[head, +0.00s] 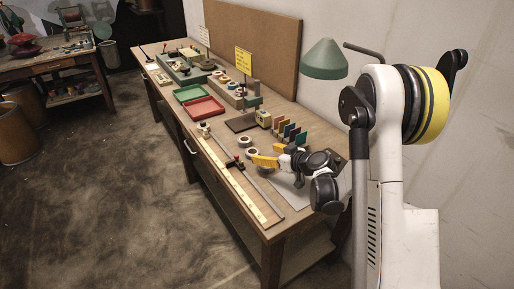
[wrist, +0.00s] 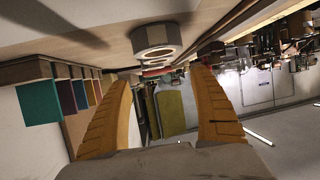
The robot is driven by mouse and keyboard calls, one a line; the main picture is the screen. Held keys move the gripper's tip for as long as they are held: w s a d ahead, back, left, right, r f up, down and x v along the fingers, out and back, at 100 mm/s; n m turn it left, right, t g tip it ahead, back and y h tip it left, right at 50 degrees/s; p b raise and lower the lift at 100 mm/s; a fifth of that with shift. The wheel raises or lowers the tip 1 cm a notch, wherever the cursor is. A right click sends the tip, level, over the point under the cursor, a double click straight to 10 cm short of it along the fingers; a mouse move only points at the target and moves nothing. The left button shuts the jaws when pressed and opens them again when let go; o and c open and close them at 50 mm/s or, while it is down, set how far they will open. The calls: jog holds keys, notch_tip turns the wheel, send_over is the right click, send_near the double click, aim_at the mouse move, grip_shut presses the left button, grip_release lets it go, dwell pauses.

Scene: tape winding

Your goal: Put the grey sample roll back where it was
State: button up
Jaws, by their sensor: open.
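My gripper (head: 264,154) is low over the near part of the bench, its yellow fingers pointing left. In the wrist view its two fingers (wrist: 160,78) are spread with nothing between them. In the head view two small pale rolls, one farther back (head: 252,142) and one nearer (head: 245,153), lie by the fingertips. I cannot tell for sure which is the grey sample roll.
A row of coloured upright cards (head: 290,132) stands behind my gripper. Red (head: 203,108) and green (head: 188,94) trays sit farther left. A green lamp (head: 324,62) hangs above.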

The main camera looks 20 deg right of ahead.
jog(key=v, duration=0.3)
jog(key=shift+r+p, duration=0.25)
jog(key=shift+p, duration=0.1)
jog(key=s+a+r+m+g+h, duration=0.25)
jog(key=s+a+r, duration=0.35)
jog(key=s+r, duration=0.55)
jog(key=s+d+r+m+g+h, duration=0.1)
jog(key=s+m+g+h, duration=0.1)
jog(key=s, duration=1.8)
jog(key=shift+s+d+r+m+g+h, duration=0.25)
jog(key=shift+s+m+g+h, duration=0.1)
jog(key=shift+h, duration=0.4)
